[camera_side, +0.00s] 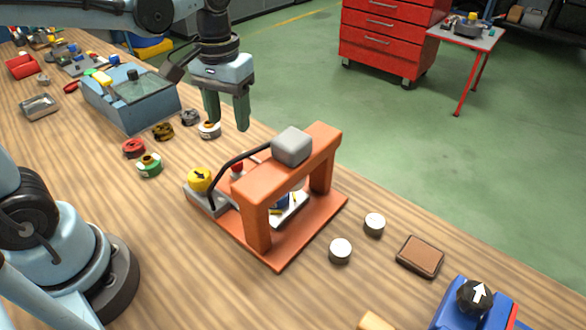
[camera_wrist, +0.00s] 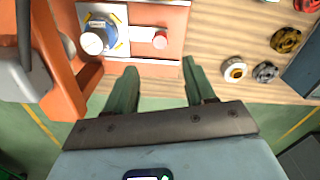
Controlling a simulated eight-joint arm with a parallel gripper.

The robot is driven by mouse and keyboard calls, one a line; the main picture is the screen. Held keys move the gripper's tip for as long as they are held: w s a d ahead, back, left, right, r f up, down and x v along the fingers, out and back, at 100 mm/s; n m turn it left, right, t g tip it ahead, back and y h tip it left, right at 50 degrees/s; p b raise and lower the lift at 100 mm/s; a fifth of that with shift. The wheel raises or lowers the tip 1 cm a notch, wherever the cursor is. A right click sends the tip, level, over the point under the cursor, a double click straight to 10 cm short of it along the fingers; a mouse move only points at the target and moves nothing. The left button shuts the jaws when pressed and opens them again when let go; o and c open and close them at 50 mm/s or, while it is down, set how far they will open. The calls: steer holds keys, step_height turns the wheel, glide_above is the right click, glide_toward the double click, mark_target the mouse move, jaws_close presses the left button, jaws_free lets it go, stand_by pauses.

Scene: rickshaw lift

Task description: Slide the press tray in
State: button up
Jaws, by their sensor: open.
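The orange press (camera_side: 258,225) stands on the bench with a grey block (camera_side: 292,147) on its arch. Its pale tray (camera_side: 296,206) shows through the arch, partly hidden by the posts. In the wrist view the tray (camera_wrist: 118,13) has yellow corner pieces and carries a blue round part (camera_wrist: 100,27) with a white disc (camera_wrist: 93,42). A red knob (camera_wrist: 160,42) sits at the tray's right end; it also shows in the side view (camera_side: 237,167). My gripper (camera_side: 228,122) is open and empty, above and behind the press; its green fingers (camera_wrist: 159,72) point toward the knob's side.
A yellow arrow button (camera_side: 200,179) on a grey box and a black cable stand at the press's left. Several coloured rings lie beyond, near a blue-grey box (camera_side: 130,98). White discs (camera_side: 340,251) and a brown pad (camera_side: 420,256) lie right of the press.

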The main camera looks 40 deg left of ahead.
mark_target(236, 160)
step_height(236, 160, down, 10)
steer(key=shift+f, duration=0.1)
stand_by(0.4)
jaws_close()
stand_by(0.4)
